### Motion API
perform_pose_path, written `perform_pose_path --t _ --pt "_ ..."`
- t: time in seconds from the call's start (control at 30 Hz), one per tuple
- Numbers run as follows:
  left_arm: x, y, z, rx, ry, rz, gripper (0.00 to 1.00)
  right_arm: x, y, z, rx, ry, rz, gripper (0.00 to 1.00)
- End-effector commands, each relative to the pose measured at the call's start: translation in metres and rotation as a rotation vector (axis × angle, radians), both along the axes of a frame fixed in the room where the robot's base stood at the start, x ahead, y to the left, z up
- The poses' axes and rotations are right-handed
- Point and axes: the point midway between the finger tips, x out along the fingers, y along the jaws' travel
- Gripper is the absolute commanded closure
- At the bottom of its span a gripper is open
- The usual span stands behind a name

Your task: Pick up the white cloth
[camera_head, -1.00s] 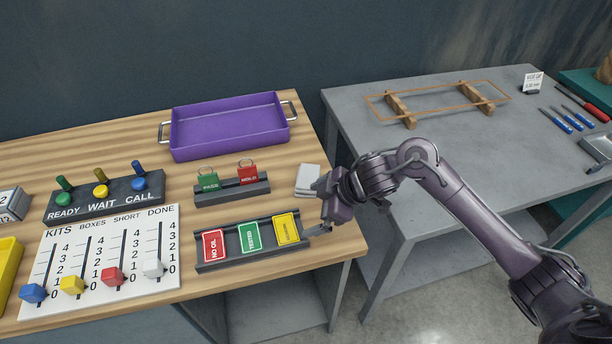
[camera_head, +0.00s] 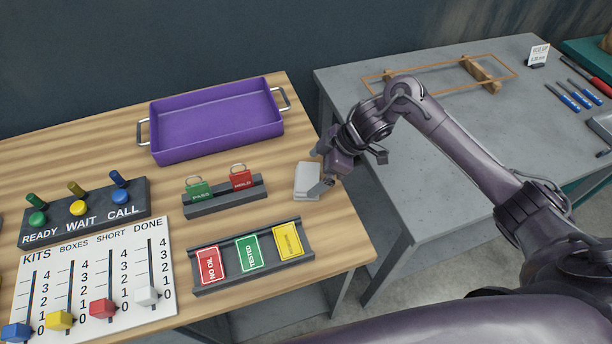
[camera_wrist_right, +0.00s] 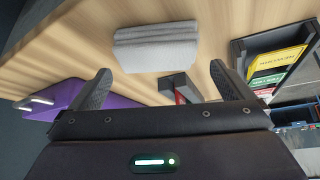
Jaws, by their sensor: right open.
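The white cloth (camera_head: 307,181) lies folded flat on the wooden table near its right edge. In the right wrist view the cloth (camera_wrist_right: 156,47) looks like a light grey folded stack, ahead of the fingers and apart from them. My right gripper (camera_head: 322,171) is open and empty, just above and beside the cloth's right side. Its two fingers (camera_wrist_right: 166,85) show in the right wrist view with a wide gap between them. Part of the cloth's right edge is hidden by the gripper in the head view. My left gripper is not in view.
A rack with red and green tags (camera_head: 226,195) stands left of the cloth. A card holder (camera_head: 283,279) lies in front of it. A purple tray (camera_head: 166,157) sits behind. A grey table (camera_head: 421,198) stands to the right, beyond a gap.

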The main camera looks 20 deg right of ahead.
Motion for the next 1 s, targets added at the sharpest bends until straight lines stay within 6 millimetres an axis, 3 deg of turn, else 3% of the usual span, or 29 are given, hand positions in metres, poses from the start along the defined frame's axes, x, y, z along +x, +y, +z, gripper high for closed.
perform_pose_path --t 0.1,0.23,0.57,0.9,1.0 --pt "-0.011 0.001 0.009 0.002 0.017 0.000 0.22 0.003 0.010 -0.013 0.003 0.006 -0.001 0.00" --pt "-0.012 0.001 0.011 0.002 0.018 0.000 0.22 0.008 0.019 -0.030 0.002 0.002 -0.001 0.00" --pt "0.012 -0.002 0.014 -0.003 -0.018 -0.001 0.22 0.010 0.022 -0.039 0.000 -0.001 -0.001 0.00" --pt "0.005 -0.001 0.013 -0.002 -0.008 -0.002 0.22 0.010 0.022 -0.039 0.000 -0.001 -0.001 0.40" --pt "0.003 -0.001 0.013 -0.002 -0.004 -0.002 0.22 0.010 0.022 -0.039 0.000 -0.001 -0.001 0.40"
